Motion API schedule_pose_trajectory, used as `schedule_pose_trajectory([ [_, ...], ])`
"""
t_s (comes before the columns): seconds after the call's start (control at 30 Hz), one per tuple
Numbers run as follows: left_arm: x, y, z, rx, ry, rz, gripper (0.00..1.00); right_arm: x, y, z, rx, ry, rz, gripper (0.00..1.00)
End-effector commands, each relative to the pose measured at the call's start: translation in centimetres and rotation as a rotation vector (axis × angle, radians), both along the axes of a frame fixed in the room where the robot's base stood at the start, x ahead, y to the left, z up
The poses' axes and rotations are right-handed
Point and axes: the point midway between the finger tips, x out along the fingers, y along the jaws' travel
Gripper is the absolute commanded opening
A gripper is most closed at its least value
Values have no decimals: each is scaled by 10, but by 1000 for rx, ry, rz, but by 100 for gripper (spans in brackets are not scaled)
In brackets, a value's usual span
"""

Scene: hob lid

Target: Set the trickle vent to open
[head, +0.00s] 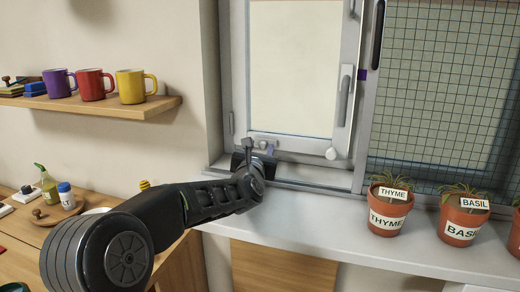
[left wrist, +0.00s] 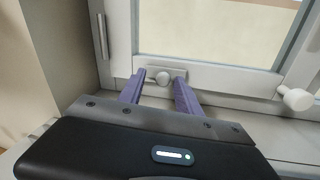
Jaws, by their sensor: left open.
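The trickle vent (left wrist: 176,70) looks like a small grey plate low on the window frame, with a round knob (left wrist: 163,78) near the middle of its visible part. In the left wrist view my left gripper (left wrist: 160,84) is open, with one purple finger on each side of the knob. I cannot tell whether either finger touches it. In the head view my left gripper (head: 254,155) is at the bottom of the window and hides part of the vent (head: 266,144). No open or closed marking is legible. My right gripper is not in view.
A white round knob (head: 331,153) stands out to the right on the frame, below the window handle (head: 344,98). Potted thyme (head: 387,220) and basil (head: 460,228) stand on the sill (head: 310,222) at right. A shelf (head: 110,112) with mugs is at left.

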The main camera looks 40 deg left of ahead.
Motion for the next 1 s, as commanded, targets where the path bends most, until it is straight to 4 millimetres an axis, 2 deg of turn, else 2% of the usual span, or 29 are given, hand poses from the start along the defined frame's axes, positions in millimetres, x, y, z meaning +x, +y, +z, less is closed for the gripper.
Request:
schedule_pose_trajectory([
  [0.4, -54, -29, 0, 1, -2, 2, 40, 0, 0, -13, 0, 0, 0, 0],
  [0.5, -62, -33, 0, 1, -2, 2, 40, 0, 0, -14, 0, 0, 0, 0],
  [1.0, -65, -35, 0, 0, 0, 2, 40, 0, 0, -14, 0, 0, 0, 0],
])
